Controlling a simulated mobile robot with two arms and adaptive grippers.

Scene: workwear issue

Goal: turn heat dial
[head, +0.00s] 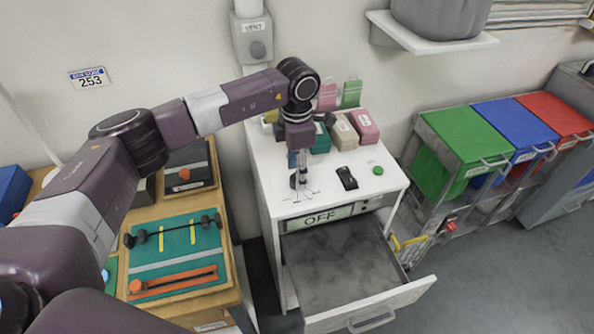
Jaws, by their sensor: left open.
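A white cabinet (262,175) stands in the middle, with a panel on its front edge reading OFF (319,218). My left gripper (299,187) points down over the left front part of the cabinet top, just above or at the surface. Its fingers are apart, and nothing is seen held between them. No label reading heat is legible, so I cannot tell which part is the heat dial. A small dark part shows at the right end of the OFF panel. My right gripper is not in view.
A drawer (340,262) stands open and empty below the panel. A black device (347,178) and a green button (378,170) lie right of the gripper. Coloured boxes (362,125) stand behind. Lidded bins (465,135) stand at right.

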